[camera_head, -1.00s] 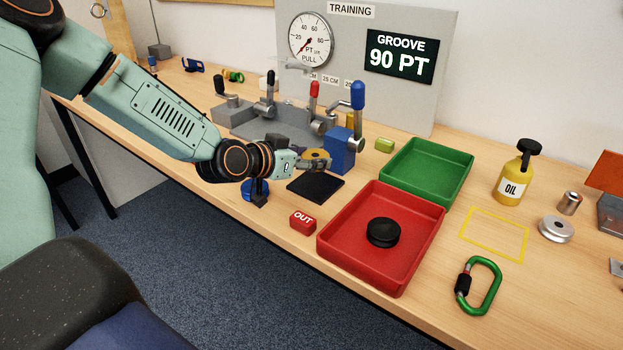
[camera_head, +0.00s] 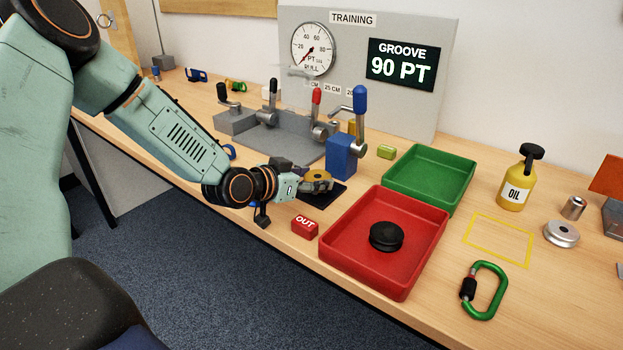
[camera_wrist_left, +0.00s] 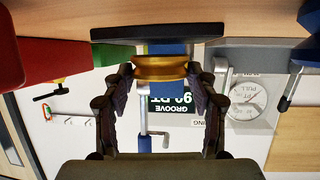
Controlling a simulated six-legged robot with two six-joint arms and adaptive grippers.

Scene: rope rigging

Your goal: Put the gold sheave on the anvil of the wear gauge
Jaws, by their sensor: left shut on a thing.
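The gold sheave (camera_head: 318,181) is between the fingertips of my left gripper (camera_head: 305,184), which is shut on it. In the left wrist view the gold sheave (camera_wrist_left: 160,68) sits between the two dark fingers of the left gripper (camera_wrist_left: 160,85). The sheave appears over the flat black pad (camera_head: 335,193); I cannot tell whether they touch. The wear gauge seems to be the blue block (camera_head: 341,157) with a raised blue-handled lever (camera_head: 360,101), just behind the pad. Its anvil is not clearly distinguishable. The display (camera_head: 403,63) reads GROOVE 90 PT. My right gripper is not in view.
A red tray (camera_head: 335,243) holding a black disc (camera_head: 386,236) is right of the pad, with a green tray (camera_head: 460,190) behind it. A red OUT block (camera_head: 305,226) is near the front edge. A grey lever fixture (camera_head: 285,140) stands behind my left arm.

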